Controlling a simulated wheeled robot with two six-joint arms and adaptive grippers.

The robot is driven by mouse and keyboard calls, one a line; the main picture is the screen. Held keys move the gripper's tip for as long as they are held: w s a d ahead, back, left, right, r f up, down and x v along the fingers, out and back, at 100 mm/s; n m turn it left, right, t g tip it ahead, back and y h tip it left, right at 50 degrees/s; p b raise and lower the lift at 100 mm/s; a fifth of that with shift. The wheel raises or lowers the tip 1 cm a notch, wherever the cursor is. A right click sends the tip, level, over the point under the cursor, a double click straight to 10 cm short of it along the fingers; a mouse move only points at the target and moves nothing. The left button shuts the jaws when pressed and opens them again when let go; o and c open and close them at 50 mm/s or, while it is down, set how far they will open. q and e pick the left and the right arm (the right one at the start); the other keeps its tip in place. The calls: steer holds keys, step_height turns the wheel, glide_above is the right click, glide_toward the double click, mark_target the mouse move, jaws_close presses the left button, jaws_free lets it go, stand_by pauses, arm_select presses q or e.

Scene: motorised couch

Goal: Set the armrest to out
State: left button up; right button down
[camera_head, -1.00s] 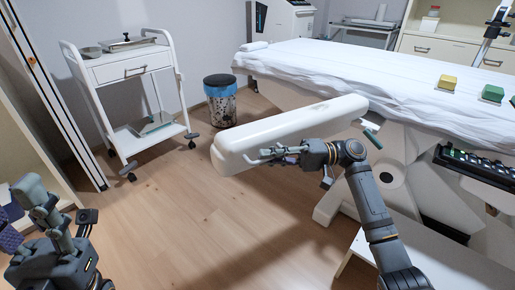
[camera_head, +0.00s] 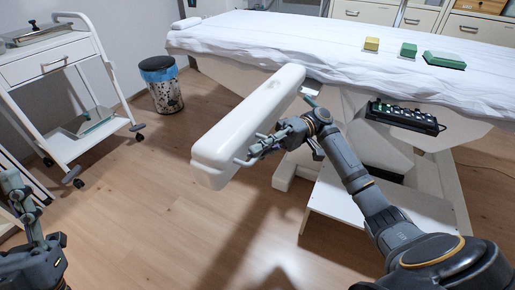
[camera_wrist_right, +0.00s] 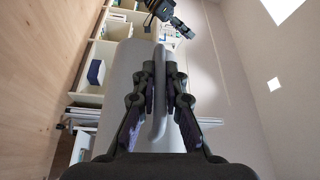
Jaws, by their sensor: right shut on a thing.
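The armrest (camera_head: 250,118) is a long white padded bar at the side of the couch (camera_head: 235,70). In the head view it juts out from the couch side over the floor, its near end towards me. A thin grey handle (camera_wrist_right: 160,75) shows between my right fingers in the wrist view. My right gripper (camera_head: 257,148) is shut on this handle, beside the armrest's near end; it also shows in the wrist view (camera_wrist_right: 160,98). My left gripper (camera_head: 14,188) is at the lower left edge, away from the couch, partly cut off.
A white trolley (camera_head: 52,65) and a bin (camera_head: 162,88) stand at the left. A white step (camera_head: 385,210) is below the couch. Yellow and green blocks (camera_head: 409,49) lie on the sheet. A black control panel (camera_head: 405,118) hangs at the couch side. Floor left of the armrest is clear.

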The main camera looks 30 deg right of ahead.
steer(key=c, duration=1.4)
jaws_free()
steer(key=shift+d, duration=0.1)
steer(key=v, duration=0.7)
steer(key=shift+d, duration=0.2)
steer(key=shift+f, duration=0.1)
